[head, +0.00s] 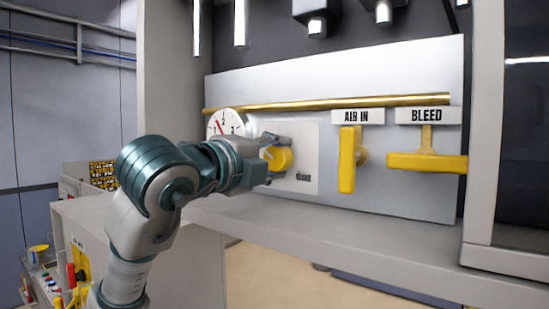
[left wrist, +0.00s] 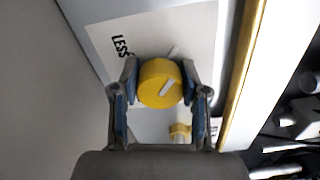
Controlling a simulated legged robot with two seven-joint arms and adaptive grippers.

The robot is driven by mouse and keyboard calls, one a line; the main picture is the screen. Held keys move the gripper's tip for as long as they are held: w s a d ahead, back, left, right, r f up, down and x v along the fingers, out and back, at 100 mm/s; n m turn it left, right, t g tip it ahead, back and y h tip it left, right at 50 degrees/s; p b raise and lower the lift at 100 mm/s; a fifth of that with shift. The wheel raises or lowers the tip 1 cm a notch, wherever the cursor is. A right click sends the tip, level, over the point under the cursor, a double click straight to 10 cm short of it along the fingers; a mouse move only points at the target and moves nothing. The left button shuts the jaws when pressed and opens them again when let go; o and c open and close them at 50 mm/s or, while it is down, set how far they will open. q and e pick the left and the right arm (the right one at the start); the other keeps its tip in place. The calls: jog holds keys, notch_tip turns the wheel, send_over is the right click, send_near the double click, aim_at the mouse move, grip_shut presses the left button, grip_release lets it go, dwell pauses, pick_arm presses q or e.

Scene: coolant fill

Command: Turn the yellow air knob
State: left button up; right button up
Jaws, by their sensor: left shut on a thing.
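The round yellow air knob (head: 283,158) sits on a pale label plate (head: 306,165) on the grey panel. Part of the knob and most of the plate's print are hidden in the head view. My right gripper is not in view.
A yellow AIR IN handle (head: 347,160) hangs down and a yellow BLEED handle (head: 427,163) lies level, both right of the knob. A dial gauge (head: 225,123) is partly behind my arm. A brass pipe (head: 330,103) runs above. A grey ledge (head: 350,222) juts out below.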

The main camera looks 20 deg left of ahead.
pick_arm(q)
jog(key=m, duration=0.4)
jog(key=shift+d+f+m+p, duration=0.2)
jog(key=shift+f+m+p, duration=0.1)
jog(key=shift+m, duration=0.1)
jog(key=m, duration=0.4)
jog(key=shift+m+p, duration=0.3)
jog(key=shift+p, duration=0.05)
jog(key=m+p, duration=0.1)
jog(key=m, duration=0.3)
jog(key=shift+r, duration=0.1)
jog(key=shift+m+p, duration=0.35)
jog(key=shift+m, duration=1.75)
jog(key=o, duration=1.1)
jog(key=shift+o, duration=0.2)
jog(key=shift+r, duration=0.1)
